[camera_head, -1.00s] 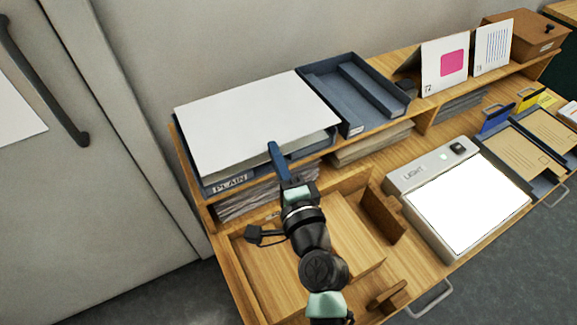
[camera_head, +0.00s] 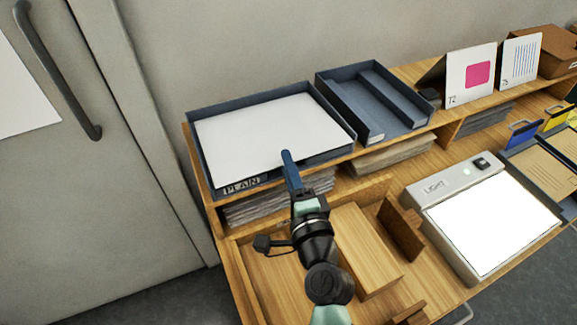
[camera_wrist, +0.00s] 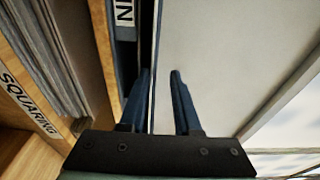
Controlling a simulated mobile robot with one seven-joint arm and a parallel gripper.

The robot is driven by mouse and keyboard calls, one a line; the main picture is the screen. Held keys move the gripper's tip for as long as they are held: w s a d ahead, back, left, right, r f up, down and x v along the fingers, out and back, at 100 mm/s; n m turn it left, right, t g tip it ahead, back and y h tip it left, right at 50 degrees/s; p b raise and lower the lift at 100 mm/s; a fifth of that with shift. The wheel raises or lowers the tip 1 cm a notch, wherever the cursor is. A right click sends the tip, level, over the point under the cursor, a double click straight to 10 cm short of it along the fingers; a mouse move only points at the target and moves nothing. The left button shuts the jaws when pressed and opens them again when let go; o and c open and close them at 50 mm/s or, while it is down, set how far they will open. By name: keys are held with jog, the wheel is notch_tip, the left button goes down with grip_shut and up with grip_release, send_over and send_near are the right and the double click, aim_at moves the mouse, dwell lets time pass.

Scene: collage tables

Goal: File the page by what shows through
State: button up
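The white page (camera_head: 265,128) lies inside the dark blue tray labelled PLAIN (camera_head: 241,186), on the upper shelf at the left. Its upper face looks blank. My gripper (camera_head: 288,158) is at the tray's front side, with its fingertips over the page's front edge. In the wrist view, the fingers (camera_wrist: 160,76) stand apart, with the page's edge running between them and the page (camera_wrist: 215,55) spreading to the right. The gripper is open. The light box (camera_head: 490,222) glows white at the right, with nothing on it.
A second blue tray (camera_head: 376,132) with a raised inner strip stands right of the PLAIN tray. Cards marked T2 (camera_head: 468,76) and with blue stripes (camera_head: 519,62) stand farther right. Paper stacks (camera_head: 390,158) fill the shelf below. An upright wooden piece (camera_head: 400,228) stands beside my arm.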

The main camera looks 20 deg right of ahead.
jog(key=shift+s, duration=0.1)
jog(key=shift+s+a+b, duration=0.25)
jog(key=shift+s+b, duration=0.2)
jog(key=shift+s, duration=1.65)
jog(key=shift+s+a+b, duration=0.3)
jog(key=shift+s+b, duration=0.2)
jog(key=shift+s, duration=1.65)
jog(key=shift+s+a+b, duration=0.25)
jog(key=shift+s+b, duration=0.2)
jog(key=shift+s, duration=1.65)
jog(key=shift+c, duration=0.2)
